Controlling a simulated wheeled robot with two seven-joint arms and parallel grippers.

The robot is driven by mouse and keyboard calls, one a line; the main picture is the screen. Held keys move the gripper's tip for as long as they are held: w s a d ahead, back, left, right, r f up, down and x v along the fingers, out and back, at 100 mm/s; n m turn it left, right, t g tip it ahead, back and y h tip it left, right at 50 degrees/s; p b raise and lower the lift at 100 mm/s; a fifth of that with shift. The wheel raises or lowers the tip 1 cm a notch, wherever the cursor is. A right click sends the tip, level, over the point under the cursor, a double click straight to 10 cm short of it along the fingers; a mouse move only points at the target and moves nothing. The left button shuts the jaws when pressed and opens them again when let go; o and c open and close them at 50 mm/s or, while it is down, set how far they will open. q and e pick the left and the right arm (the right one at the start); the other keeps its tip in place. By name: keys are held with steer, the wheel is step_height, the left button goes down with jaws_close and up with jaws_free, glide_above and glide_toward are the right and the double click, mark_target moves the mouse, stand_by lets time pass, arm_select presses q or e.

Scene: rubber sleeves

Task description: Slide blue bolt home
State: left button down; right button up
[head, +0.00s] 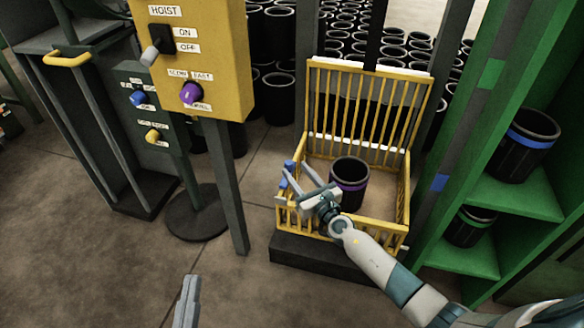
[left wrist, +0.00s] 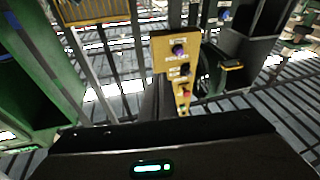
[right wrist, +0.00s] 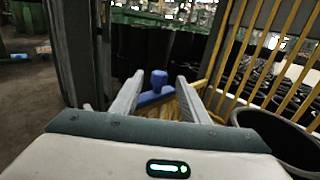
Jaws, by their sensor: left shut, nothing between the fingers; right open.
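The blue bolt (head: 287,167) is at the left front corner of the yellow barred cage (head: 282,214). In the right wrist view the bolt's upright blue knob (right wrist: 158,78) shows between and beyond my right fingertips. My right gripper (head: 300,177) is open and reaches over the cage's front toward the bolt. I cannot tell whether a finger touches it. Part of the bolt is hidden behind the fingers in the head view. My left gripper (head: 190,282) is shut and empty, low at the bottom edge, far from the cage.
A black sleeve with a purple band (head: 349,184) stands inside the cage. A yellow hoist panel (head: 190,60) on a post stands to the left. A green shelf (head: 490,200) with banded sleeves is on the right. Many black sleeves stand behind. Floor in front is clear.

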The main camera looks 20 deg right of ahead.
mark_target(291, 165)
steer(key=shift+w+a+b, duration=0.15)
steer(key=shift+w+a, duration=0.05)
steer(key=shift+w, duration=0.7)
steer(key=shift+w+a+b, duration=0.15)
steer(key=shift+w, duration=0.75)
arm_select(q)
steer(key=r, duration=0.1)
steer(key=s+t, duration=0.1)
steer(key=r, duration=0.1)
steer(key=shift+s+r+t+h, duration=0.25)
steer(key=shift+r+t+h, duration=0.05)
steer(key=shift+r, duration=0.05)
